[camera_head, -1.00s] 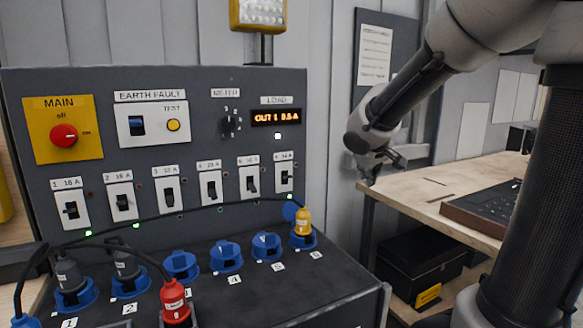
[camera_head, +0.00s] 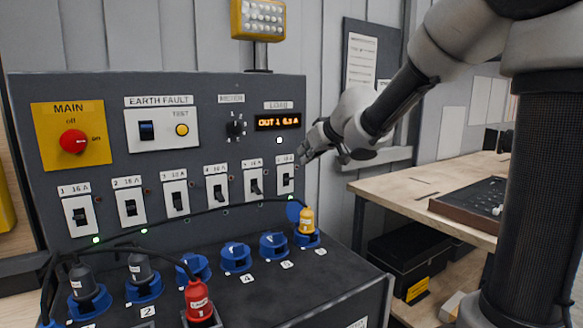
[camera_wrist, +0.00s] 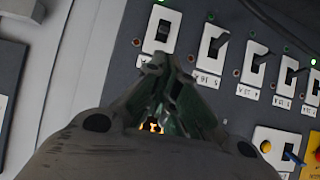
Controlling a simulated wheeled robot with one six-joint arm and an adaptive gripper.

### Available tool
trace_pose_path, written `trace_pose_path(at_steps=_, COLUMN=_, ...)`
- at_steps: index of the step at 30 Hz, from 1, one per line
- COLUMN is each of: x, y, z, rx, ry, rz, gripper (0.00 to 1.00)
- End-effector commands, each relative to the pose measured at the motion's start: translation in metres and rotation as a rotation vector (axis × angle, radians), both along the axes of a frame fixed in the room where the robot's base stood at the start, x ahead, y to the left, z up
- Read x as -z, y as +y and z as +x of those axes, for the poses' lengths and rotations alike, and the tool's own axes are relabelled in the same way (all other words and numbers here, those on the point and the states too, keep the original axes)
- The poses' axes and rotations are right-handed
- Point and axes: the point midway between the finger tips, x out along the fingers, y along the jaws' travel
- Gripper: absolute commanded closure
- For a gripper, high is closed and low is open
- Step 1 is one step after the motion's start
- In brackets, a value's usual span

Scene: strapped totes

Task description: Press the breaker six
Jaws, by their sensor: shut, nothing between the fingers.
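Breaker six (camera_head: 286,179) is the rightmost switch in the row on the grey panel, a white plate with a black lever. It also shows in the wrist view at the upper left (camera_wrist: 161,31). My gripper (camera_head: 304,154) is shut and empty, at the panel's right edge just above and right of breaker six. In the wrist view the closed fingertips (camera_wrist: 157,63) lie close by the label end of that plate. I cannot tell whether they touch the panel. The lever is visible in both views.
Breaker five (camera_head: 255,185) sits directly left of six. Above are a lit load display (camera_head: 278,123) and a meter knob (camera_head: 236,129). Below, a yellow plug (camera_head: 306,219) and blue sockets (camera_head: 235,258) stand out, with a black cable. A wooden bench (camera_head: 405,195) is at right.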

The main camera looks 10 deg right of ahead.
Motion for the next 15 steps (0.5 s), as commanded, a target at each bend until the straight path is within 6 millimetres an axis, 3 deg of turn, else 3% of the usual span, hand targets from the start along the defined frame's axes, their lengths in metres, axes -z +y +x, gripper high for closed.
trace_pose_path(at_steps=8, x=0.004, y=0.002, z=0.006, rx=0.0, ry=0.0, rz=0.0, gripper=1.0)
trace_pose_path(at_steps=15, x=0.023, y=0.011, z=0.031, rx=-0.001, ry=0.002, rz=0.0, gripper=1.0)
